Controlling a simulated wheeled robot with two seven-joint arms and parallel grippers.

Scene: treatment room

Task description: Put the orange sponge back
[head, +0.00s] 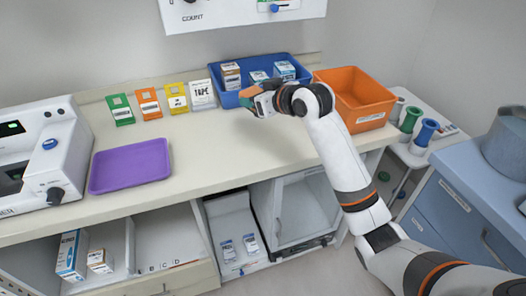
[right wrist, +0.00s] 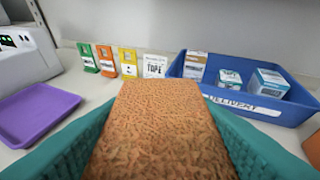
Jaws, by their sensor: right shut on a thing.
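The orange sponge (right wrist: 158,130) fills the middle of the right wrist view, between the two teal fingers of my right gripper. In the head view my right gripper (head: 256,100) is shut on it, in front of the blue bin, and only a small orange part of the sponge (head: 249,92) shows. It appears held above the counter; whether it touches is hard to tell. An orange bin (head: 366,117) with a white label stands to the right of the blue bin; its visible inside looks empty. My left gripper is not in view.
A blue bin (head: 230,99) labelled DELIVERY holds several boxes. Coloured cards (head: 150,103) and a TAPE packet (head: 202,95) stand along the wall. A purple tray (head: 130,166) and a white machine (head: 42,150) are at left. The middle counter (head: 225,140) is clear.

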